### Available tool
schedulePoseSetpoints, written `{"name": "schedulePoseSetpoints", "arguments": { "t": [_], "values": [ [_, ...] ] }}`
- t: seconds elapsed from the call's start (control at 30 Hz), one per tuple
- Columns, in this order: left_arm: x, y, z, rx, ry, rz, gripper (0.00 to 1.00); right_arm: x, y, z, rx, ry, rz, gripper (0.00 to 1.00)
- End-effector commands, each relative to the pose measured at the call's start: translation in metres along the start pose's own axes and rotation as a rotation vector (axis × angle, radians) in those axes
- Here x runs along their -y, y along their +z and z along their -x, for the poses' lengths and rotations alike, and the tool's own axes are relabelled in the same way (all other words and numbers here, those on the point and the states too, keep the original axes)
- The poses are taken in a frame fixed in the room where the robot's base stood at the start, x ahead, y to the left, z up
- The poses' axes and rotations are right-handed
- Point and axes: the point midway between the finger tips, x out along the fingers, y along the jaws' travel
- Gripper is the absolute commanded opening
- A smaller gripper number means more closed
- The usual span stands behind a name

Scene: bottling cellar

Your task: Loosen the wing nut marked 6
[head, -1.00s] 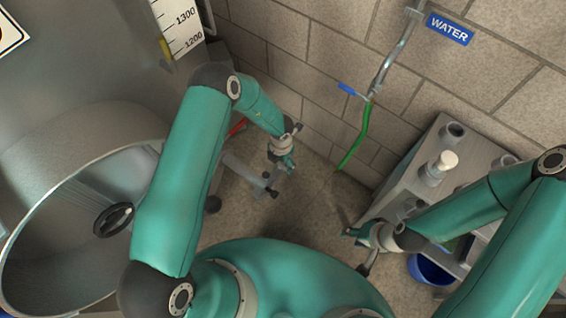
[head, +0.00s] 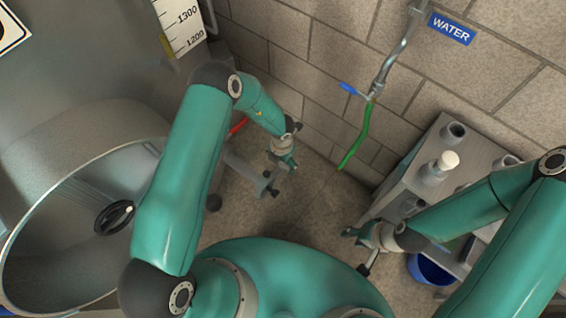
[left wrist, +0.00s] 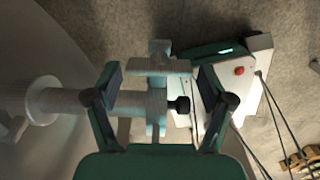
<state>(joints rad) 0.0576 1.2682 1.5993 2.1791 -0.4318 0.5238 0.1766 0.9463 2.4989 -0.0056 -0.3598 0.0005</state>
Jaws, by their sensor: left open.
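In the left wrist view, a pale grey metal fitting (left wrist: 155,98) with an upright winged piece (left wrist: 157,60) lies between my left gripper's two fingers. No number is readable on it, so I cannot tell whether it is the wing nut marked 6. My left gripper (left wrist: 159,74) is open, with one finger on each side of the piece; contact cannot be made out. In the head view, my left gripper (head: 291,162) is beside the tank's outlet fitting (head: 264,184). My right gripper (head: 356,250) is open and apart, near the grey cart at right.
A large steel tank (head: 85,125) with a black handwheel (head: 114,218) fills the left. A green hose (head: 356,140) hangs on the block wall. The grey cart (head: 484,150) stands at right with a blue bucket (head: 432,268) by it. The floor between is clear.

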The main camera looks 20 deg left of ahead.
Motion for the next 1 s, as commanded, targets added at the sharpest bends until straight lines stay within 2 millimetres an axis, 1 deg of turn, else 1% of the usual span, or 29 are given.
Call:
{"name": "schedulePoseSetpoints", "arguments": {
  "t": [0.13,0.23,0.5,0.6,0.7,0.8,1.0],
  "values": [
    [-0.001,0.002,0.009,0.003,0.001,0.0,0.81,0.0,0.0,0.001,0.0,0.0,0.0,0.4],
    [-0.001,0.001,0.023,0.004,0.002,0.0,0.81,0.0,0.0,0.001,0.0,0.0,0.0,0.4],
    [0.0,0.0,0.076,0.004,0.001,0.0,0.81,0.0,0.0,0.0,0.0,0.0,0.0,0.4],
    [0.001,-0.001,0.094,0.001,0.0,0.0,0.81,0.0,0.0,0.0,0.0,0.0,0.0,0.4],
    [0.0,-0.001,0.107,0.0,0.0,0.001,0.81,0.0,0.0,0.0,0.0,0.0,0.0,0.4],
    [0.001,-0.002,0.115,-0.002,0.0,0.0,0.81,0.0,0.0,0.0,0.0,0.0,0.0,0.4],
    [0.001,-0.002,0.119,-0.003,-0.001,0.0,0.81,0.0,0.0,0.0,0.0,0.0,0.0,0.4]
  ]
}}
